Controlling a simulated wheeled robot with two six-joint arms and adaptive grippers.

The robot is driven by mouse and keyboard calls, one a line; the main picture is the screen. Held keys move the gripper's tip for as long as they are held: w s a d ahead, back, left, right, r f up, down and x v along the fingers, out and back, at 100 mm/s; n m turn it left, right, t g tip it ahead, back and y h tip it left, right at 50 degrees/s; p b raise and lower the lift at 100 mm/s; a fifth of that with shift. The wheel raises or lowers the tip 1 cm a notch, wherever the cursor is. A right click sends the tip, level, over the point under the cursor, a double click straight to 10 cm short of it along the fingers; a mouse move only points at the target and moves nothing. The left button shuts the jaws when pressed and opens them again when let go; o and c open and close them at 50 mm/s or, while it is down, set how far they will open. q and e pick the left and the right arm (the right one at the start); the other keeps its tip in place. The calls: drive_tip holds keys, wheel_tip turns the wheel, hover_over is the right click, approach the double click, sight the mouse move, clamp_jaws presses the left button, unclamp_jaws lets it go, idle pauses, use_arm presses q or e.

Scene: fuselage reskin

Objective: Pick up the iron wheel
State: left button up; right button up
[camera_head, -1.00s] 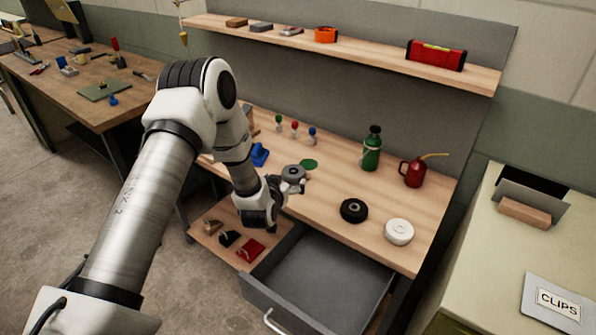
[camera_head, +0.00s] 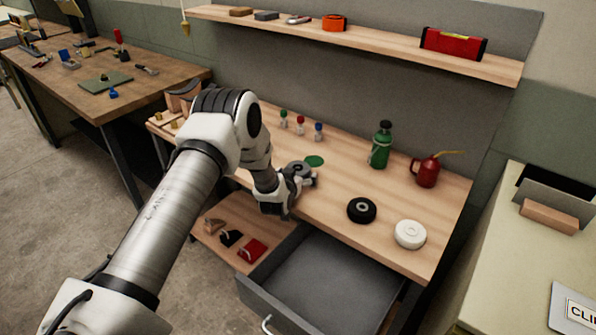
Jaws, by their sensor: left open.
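The iron wheel (camera_head: 299,168) is a dark grey disc on the wooden workbench, partly hidden behind my left gripper (camera_head: 309,179). My left gripper is open, with its fingers close to the near side of the wheel. I cannot tell whether they touch it. A black wheel (camera_head: 361,210) and a white wheel (camera_head: 410,234) lie flat on the bench to the right of it. My right gripper is not in view.
An open grey drawer (camera_head: 322,275) juts out below the bench front. A green bottle (camera_head: 380,146) and a red oil can (camera_head: 427,170) stand behind the wheels. A green disc (camera_head: 314,161) lies beside the iron wheel. A shelf (camera_head: 375,42) hangs above.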

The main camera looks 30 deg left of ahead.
use_arm(q)
drive_tip(key=shift+s+r, duration=0.1)
drive_tip(key=c, duration=1.7)
drive_tip(key=shift+r, duration=0.15)
